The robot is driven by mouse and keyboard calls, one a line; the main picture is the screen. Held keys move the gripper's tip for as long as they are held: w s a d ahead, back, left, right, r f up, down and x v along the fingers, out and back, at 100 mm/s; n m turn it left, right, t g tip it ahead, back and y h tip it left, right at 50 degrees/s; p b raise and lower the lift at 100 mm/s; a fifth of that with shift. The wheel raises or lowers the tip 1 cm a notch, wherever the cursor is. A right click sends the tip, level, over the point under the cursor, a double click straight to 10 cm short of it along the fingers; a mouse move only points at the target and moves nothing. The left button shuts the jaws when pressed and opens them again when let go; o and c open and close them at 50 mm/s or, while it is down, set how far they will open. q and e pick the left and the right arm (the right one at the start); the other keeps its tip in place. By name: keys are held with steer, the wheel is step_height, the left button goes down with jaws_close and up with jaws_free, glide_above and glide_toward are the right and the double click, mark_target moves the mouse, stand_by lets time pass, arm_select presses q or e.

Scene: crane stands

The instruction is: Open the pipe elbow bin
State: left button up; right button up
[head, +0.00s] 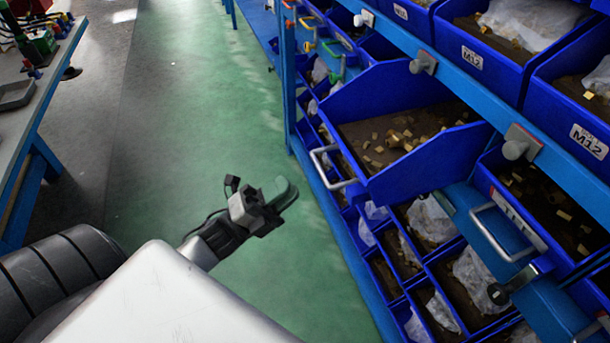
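A blue bin (425,165) juts out from the rack over the floor side, past the bins around it. It holds small brass-coloured fittings (400,138) on a brown bottom; I cannot make out whether they are pipe elbows. A light metal handle (325,172) is on its front left side. My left gripper (281,196) is over the green floor, left of the handle and apart from it. It holds nothing that I can see. Its fingers overlap from this angle, so I cannot tell if they are open. My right gripper is out of view.
The blue rack (375,285) fills the right side with several more bins, some labelled M12 (472,58). Another metal handle (500,233) sticks out at the lower right. A workbench (40,110) stands at the left. The green floor (200,100) between is clear.

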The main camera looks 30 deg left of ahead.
arm_select(q)
steer(key=shift+v, duration=1.45)
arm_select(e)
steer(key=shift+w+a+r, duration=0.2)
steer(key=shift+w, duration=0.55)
